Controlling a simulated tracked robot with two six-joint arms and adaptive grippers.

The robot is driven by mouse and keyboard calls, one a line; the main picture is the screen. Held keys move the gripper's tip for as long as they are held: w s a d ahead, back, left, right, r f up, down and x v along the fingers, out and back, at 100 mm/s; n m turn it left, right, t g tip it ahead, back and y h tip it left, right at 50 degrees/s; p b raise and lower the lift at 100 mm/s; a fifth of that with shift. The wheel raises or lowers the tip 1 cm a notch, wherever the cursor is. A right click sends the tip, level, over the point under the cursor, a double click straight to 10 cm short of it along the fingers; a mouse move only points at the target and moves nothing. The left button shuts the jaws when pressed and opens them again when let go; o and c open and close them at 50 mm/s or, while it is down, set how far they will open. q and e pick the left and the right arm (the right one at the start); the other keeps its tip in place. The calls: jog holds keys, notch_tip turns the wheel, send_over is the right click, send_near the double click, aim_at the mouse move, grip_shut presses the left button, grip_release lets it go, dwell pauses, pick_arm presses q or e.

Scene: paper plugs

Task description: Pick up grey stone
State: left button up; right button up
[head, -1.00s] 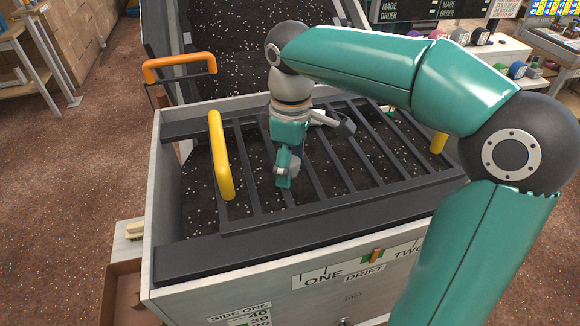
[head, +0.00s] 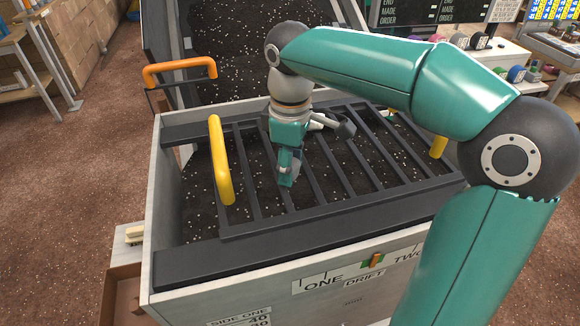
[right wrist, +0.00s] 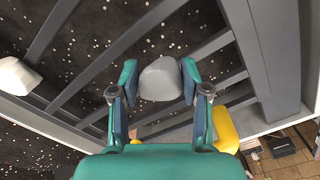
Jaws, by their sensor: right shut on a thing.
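The grey stone (right wrist: 160,80) sits between the two fingers of my right gripper (right wrist: 158,82) in the right wrist view. Both fingers touch its sides. In the head view my right gripper (head: 287,170) points down over the dark bar grid (head: 240,172), and part of the grey stone (head: 297,163) shows beside its fingers. I cannot tell from the views how far the stone is above the bars. My left gripper is not in view.
The grid lies across a grey-walled box (head: 152,215) with dark speckled material below. A yellow handle (head: 222,165) rises left of the gripper and another (head: 438,146) at the right. An orange handle (head: 180,66) stands behind. A pale block (right wrist: 18,76) shows at the left in the right wrist view.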

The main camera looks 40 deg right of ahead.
notch_tip(320, 180, up, 19)
jog(key=p, duration=0.4)
jog(key=shift+r+p, duration=0.2)
jog(key=shift+p, duration=0.1)
dwell(0.6)
